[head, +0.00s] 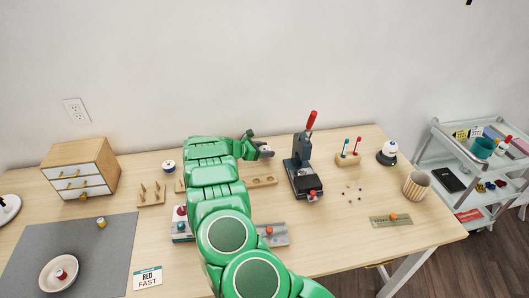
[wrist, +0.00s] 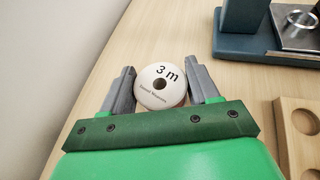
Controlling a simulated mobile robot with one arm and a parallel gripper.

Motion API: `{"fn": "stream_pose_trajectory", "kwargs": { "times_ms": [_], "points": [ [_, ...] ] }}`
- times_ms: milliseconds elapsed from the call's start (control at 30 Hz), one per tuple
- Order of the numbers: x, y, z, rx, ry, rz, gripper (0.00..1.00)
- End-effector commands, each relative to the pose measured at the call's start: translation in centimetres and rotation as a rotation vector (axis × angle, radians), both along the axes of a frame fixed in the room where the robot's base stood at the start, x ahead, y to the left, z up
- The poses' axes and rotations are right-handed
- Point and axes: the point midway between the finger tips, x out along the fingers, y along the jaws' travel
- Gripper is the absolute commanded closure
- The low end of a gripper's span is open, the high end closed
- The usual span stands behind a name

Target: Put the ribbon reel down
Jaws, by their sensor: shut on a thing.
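The ribbon reel (wrist: 161,87) is a white round disc with a centre hole and "3 m" printed on it. It sits between the two grey fingers of my gripper (wrist: 161,85) in the wrist view, with the fingers against its left and right sides. In the head view my gripper (head: 265,150) is over the back middle of the table (head: 330,237), left of the press; the reel there is small and partly hidden by the fingers. I cannot tell whether the reel touches the table top.
A dark press with a red handle (head: 304,170) stands just right of my gripper. A wooden block with round holes (head: 262,181) lies just in front. A white-and-blue round item (head: 168,166) and a pegged board (head: 151,197) are to the left.

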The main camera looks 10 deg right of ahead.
Motion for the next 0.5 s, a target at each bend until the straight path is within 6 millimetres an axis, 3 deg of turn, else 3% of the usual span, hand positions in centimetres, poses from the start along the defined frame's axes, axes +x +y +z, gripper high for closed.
{"fn": "stream_pose_trajectory", "kwargs": {
  "times_ms": [133,500],
  "points": [
    [-0.02,0.01,-1.09,0.0,0.0,0.0,0.69],
    [-0.01,0.07,-1.34,0.001,0.0,0.002,0.69]
  ]
}}
